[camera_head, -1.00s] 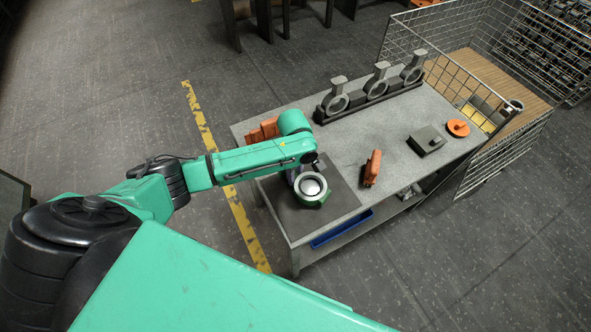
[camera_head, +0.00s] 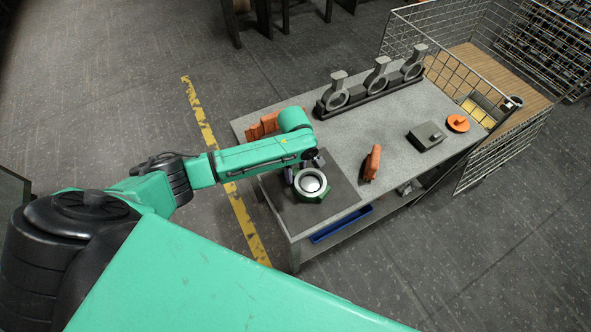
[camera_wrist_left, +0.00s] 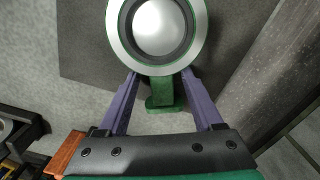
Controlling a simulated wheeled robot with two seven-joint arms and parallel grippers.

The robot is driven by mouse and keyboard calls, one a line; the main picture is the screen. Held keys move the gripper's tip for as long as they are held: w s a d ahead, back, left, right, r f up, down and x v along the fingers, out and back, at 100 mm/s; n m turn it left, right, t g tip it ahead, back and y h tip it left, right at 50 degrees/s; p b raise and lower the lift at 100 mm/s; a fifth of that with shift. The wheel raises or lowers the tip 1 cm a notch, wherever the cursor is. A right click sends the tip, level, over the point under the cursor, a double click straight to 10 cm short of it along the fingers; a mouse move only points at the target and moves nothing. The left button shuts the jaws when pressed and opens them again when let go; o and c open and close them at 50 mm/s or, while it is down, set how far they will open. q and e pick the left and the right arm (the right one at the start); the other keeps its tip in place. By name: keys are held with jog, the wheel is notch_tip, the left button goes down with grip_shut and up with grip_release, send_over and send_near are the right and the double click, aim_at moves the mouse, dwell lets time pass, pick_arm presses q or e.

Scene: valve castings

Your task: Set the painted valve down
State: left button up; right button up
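The painted valve (camera_head: 311,184) has a green body and a bare metal ring face with a pale dome in it. It lies face up on the dark mat (camera_head: 340,195) at the bench's near left end. In the left wrist view the valve (camera_wrist_left: 160,30) fills the top middle, its green neck pointing toward my gripper. My left gripper (camera_wrist_left: 161,76) has its two purple fingers on either side of the neck, with gaps showing at both sides. The fingertips end at the ring's edge, partly hidden there. My right gripper is not in view.
A rack (camera_head: 372,93) with three grey valves stands along the bench's back edge. An orange casting (camera_head: 372,163) stands right of the mat, a dark block (camera_head: 425,137) and an orange disc (camera_head: 458,123) farther right. A mesh cage (camera_head: 500,150) borders the right end.

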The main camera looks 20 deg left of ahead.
pick_arm(q)
jog(key=shift+s+a+f, duration=0.1)
jog(key=shift+s+f, duration=0.15)
notch_tip(320, 180, up, 15)
jog(key=shift+w, duration=0.15)
dwell(0.7)
